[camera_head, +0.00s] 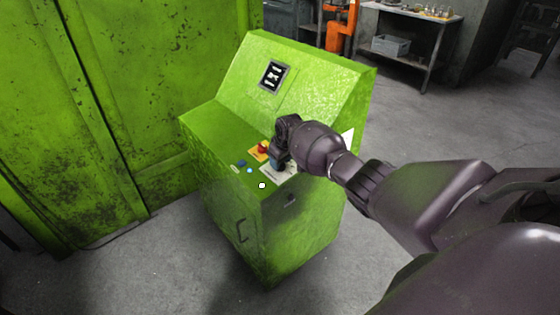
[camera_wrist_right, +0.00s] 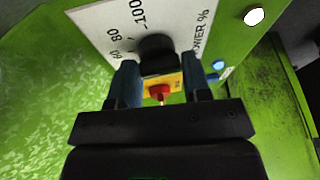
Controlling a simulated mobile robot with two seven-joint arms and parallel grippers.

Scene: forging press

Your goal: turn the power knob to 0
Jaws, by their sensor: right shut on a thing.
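The black power knob (camera_wrist_right: 156,46) sits on a white dial plate (camera_wrist_right: 103,22) marked "POWER %", with 100, 80 and 60 readable. My right gripper (camera_wrist_right: 158,75) has its two bluish fingers on either side of the knob and is shut on it. Which number the knob points to cannot be told, and the 0 mark is not in sight. In the head view my right gripper (camera_head: 277,160) is over the green console's top, hiding the knob and part of the white plate (camera_head: 270,174). My left gripper is not in view.
A red button on a yellow plate (camera_head: 259,150) is close beside my right gripper. A small display (camera_head: 273,76) is on the sloped panel. A large green cabinet (camera_head: 110,80) stands left. Open floor lies behind.

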